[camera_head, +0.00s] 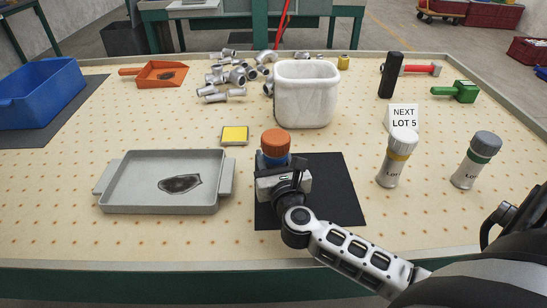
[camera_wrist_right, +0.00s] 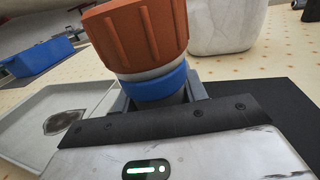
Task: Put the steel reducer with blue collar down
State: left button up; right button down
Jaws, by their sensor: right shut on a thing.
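The reducer with the blue collar (camera_head: 275,144) has a ribbed orange-brown top, a pale band and a blue ring. My right gripper (camera_head: 278,176) is shut around its lower body, near the left edge of a black mat (camera_head: 338,192). In the right wrist view the reducer (camera_wrist_right: 140,35) stands up from between the jaws (camera_wrist_right: 158,98), leaning in the picture. Its lower end is hidden by the gripper, so I cannot tell whether it touches the mat. My left gripper is not in view.
A grey tray (camera_head: 141,205) with a dark patch lies left of the mat. A yellow pad (camera_head: 234,135) and a white bin (camera_head: 306,97) stand behind. The mat's right part is bare.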

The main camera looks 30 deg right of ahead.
jog(key=c, duration=0.8)
grip_release()
jog(key=shift+f, duration=0.1)
jog(key=shift+s, duration=0.15)
jog(key=b+v, duration=0.1)
jog(key=v, duration=0.9)
jog(key=shift+s+a, duration=0.15)
jog(key=shift+s, duration=0.15)
jog(key=shift+s+a, duration=0.2)
jog(key=shift+s, duration=0.3)
jog(key=shift+r, duration=0.3)
